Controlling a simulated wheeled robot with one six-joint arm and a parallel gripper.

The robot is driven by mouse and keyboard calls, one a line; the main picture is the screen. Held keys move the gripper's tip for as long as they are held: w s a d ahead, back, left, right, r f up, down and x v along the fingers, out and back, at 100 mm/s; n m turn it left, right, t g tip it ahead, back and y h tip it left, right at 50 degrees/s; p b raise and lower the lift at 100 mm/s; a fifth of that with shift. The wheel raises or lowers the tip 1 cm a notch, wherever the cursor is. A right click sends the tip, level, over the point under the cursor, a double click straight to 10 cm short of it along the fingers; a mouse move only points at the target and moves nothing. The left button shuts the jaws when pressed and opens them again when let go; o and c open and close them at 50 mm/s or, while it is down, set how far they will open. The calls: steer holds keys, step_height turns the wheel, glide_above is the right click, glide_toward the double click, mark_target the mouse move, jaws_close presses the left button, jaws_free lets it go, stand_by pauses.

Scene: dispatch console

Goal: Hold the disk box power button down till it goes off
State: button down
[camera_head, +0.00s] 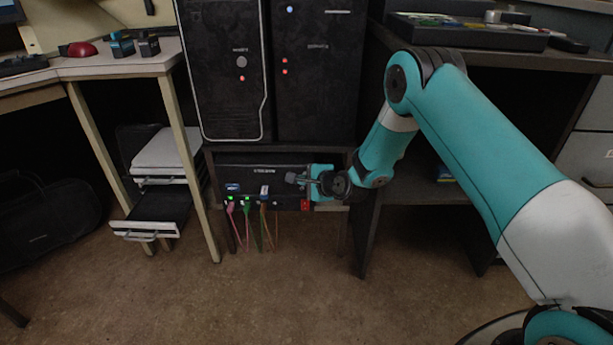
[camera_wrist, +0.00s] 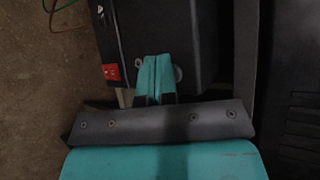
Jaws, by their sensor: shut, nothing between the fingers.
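A low black box (camera_head: 265,172), apparently the disk box, sits on the shelf under two black towers. Its front has ports, green lights and plugged cables. A red switch (camera_head: 305,205) is at its lower right; it also shows in the wrist view (camera_wrist: 111,72). I cannot tell for certain which part is the power button. My gripper (camera_head: 298,179) is at the right end of the box front, just above the red switch. In the wrist view its teal fingers (camera_wrist: 155,70) are together and empty, beside the red switch. Whether the tips touch the box is unclear.
The two towers, left (camera_head: 225,95) and right (camera_head: 318,95), stand above. Pink, green and orange cables (camera_head: 250,225) hang below the box front. A shelf upright (camera_head: 366,225) is close on the right, a drawer unit (camera_head: 160,195) on the left. The floor in front is clear.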

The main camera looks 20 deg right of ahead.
steer(key=shift+s, duration=0.1)
steer(key=shift+s+a+p, duration=0.25)
steer(key=shift+s+p, duration=0.1)
steer(key=shift+s, duration=0.3)
steer(key=shift+s+a+p, duration=0.25)
steer(key=shift+s, duration=0.55)
steer(key=shift+s+a+p, duration=0.2)
steer(key=shift+s+a, duration=0.05)
steer(key=shift+s, duration=0.55)
steer(key=shift+s+a+p, duration=0.25)
steer(key=shift+s, duration=0.55)
